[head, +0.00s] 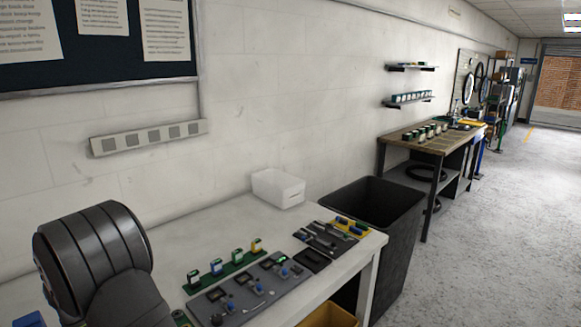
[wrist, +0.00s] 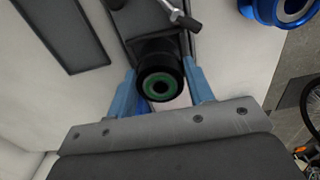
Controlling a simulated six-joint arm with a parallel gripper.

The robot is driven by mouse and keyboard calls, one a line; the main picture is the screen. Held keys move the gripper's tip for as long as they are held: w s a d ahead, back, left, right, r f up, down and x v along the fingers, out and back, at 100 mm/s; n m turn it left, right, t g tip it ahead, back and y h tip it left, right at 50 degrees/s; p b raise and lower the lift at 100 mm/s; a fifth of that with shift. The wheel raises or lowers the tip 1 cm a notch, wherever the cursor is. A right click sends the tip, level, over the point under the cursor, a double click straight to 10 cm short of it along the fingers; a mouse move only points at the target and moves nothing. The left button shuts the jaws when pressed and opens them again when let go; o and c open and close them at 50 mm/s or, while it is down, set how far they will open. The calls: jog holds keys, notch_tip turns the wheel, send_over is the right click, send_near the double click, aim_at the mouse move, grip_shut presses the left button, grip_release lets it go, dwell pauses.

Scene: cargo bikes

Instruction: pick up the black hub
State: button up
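The black hub (wrist: 160,74) is a short dark cylinder with a green ring around a dark centre. It shows in the wrist view, its ringed end facing the camera. The two blue fingers of my gripper (wrist: 159,78) stand on either side of it, one left and one right, very close to its sides. I cannot tell whether they press on it or leave a small gap. The hub appears over a dark grey strip, and its underside is hidden. In the head view my arm is at the lower left, and I cannot make out the hub there.
A silver-headed tool (wrist: 172,14) lies just beyond the hub. A blue ring-shaped part (wrist: 283,10) is at the upper right, and a dark tray (wrist: 62,32) at the upper left. In the head view, the white table (head: 190,238) holds a white bin (head: 278,189) and several small parts. A black bin (head: 375,215) stands beside it.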

jog(key=shift+r, duration=3.55)
